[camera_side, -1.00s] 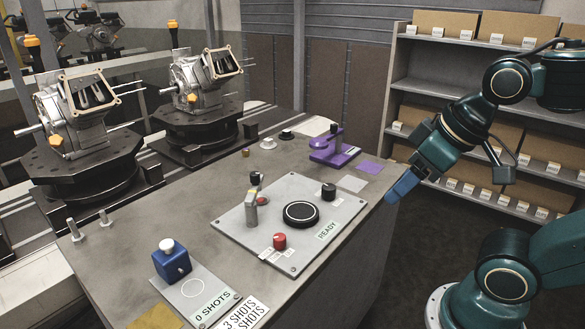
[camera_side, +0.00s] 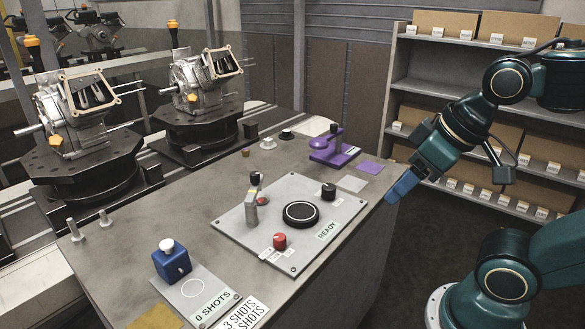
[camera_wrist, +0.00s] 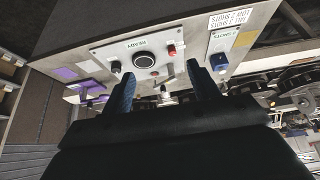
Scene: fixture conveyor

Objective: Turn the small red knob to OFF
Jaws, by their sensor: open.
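The small red knob (camera_side: 280,241) stands at the front corner of the grey control panel (camera_side: 232,228) in the side view, with small white labels beside it that are too small to read. It also shows in the wrist view (camera_wrist: 172,50). My gripper (camera_side: 402,187) is off to the right of the table edge, well apart from the knob. In the wrist view the two blue fingers of my gripper (camera_wrist: 160,82) are spread, with nothing between them.
The panel also carries a large black round dial (camera_side: 301,214), a black knob (camera_side: 328,191) and an upright grey lever (camera_side: 251,209). A purple device (camera_side: 333,148) sits at the back.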

